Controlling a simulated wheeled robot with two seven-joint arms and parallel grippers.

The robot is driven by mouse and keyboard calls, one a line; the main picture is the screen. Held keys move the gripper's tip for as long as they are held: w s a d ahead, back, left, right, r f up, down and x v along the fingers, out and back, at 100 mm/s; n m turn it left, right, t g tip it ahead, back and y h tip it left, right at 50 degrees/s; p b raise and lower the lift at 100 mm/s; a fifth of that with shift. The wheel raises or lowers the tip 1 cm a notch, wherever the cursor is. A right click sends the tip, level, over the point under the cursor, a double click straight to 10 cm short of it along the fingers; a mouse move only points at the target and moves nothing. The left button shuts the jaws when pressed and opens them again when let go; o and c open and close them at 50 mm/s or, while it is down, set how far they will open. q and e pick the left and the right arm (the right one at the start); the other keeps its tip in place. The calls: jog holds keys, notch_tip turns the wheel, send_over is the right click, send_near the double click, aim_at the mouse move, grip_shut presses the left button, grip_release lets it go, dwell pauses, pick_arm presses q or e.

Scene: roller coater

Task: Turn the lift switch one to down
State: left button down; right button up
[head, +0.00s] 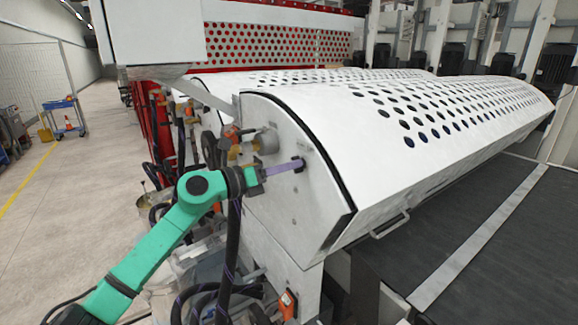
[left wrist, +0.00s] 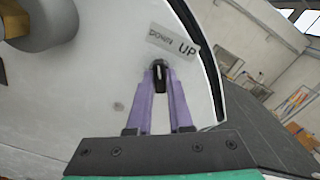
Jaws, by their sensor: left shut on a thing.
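The lift switch (left wrist: 159,82) is a small black knob on the white end panel of the coater, in the left wrist view. A label (left wrist: 172,43) above it reads DOWN on the left and UP on the right. My left gripper (left wrist: 160,72) has its two purple fingers closed on the sides of the knob, which they partly hide. In the head view my left gripper (head: 297,165) reaches from the left to the end panel (head: 300,200). The switch's exact turn is too small to tell. My right gripper is in no view.
A perforated white cover (head: 440,100) runs back from the panel. A handle (head: 390,224) and a dark conveyor belt (head: 480,270) lie to the right. Valves (head: 240,140), hoses and cables crowd the area around my left arm. Open floor (head: 75,210) is at the left.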

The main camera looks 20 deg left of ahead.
pick_arm(q)
jog(key=c, duration=0.8)
grip_release()
jog(key=shift+a, duration=0.1)
jog(key=b+v, duration=1)
jog(key=v, duration=0.4)
jog(key=shift+s+a+b, duration=0.1)
jog(key=shift+s+b, duration=0.2)
